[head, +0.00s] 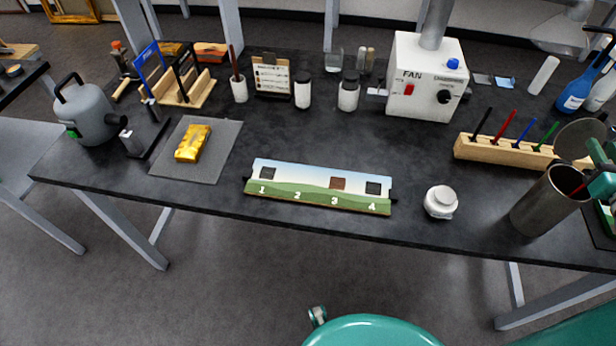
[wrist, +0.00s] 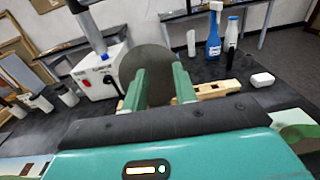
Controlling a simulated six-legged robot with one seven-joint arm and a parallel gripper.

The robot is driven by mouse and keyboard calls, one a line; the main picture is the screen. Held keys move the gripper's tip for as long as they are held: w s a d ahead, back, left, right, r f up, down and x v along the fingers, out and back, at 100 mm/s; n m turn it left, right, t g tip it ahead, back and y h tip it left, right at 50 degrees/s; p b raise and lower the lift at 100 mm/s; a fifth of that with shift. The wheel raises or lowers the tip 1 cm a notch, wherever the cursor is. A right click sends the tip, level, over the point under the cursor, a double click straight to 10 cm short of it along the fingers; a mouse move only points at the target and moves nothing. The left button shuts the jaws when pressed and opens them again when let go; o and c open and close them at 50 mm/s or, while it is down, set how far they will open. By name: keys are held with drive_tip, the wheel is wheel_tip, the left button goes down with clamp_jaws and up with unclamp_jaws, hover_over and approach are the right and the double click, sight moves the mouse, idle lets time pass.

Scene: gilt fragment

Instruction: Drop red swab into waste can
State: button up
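A red-handled stick (head: 503,129), which looks like the red swab, stands in a pale wooden rack (head: 490,150) between a black and a blue one. The waste can (head: 537,208) looks to be the open grey metal cylinder at the table's front right. A dark red sliver (head: 577,189) shows at its mouth; I cannot tell what it is. My gripper (head: 592,166) is at the right edge, beside and above the can's mouth.
A white lidded jar (head: 440,201) and a numbered board (head: 318,189) lie left of the can. The fan box (head: 425,80) and a blue bottle (head: 578,88) stand behind. The table's middle is mostly clear.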

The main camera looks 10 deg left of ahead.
drive_tip(key=s, duration=1.3)
drive_tip(key=shift+s+r, duration=0.15)
drive_tip(key=shift+r, duration=0.05)
drive_tip(key=w+a+f+n+g+y, duration=0.1)
drive_tip(key=a+n+g+y, duration=0.3)
drive_tip(key=a+n, duration=0.55)
drive_tip(key=w+a+f+n+g+y, duration=0.15)
drive_tip(key=a+n+g+y, duration=0.35)
drive_tip(key=a, duration=0.8)
drive_tip(key=s+a+r+n+g+h, duration=0.1)
drive_tip(key=s+a+n+h, duration=0.2)
drive_tip(key=n, duration=0.7)
drive_tip(key=s+a+r+n+g+h, duration=0.1)
drive_tip(key=s+a+n+h, duration=0.3)
drive_tip(key=n, duration=0.7)
drive_tip(key=shift+a+g+h, duration=0.5)
drive_tip(key=shift+a+h, duration=0.3)
drive_tip(key=shift+h, duration=0.2)
drive_tip(key=shift+d, duration=0.2)
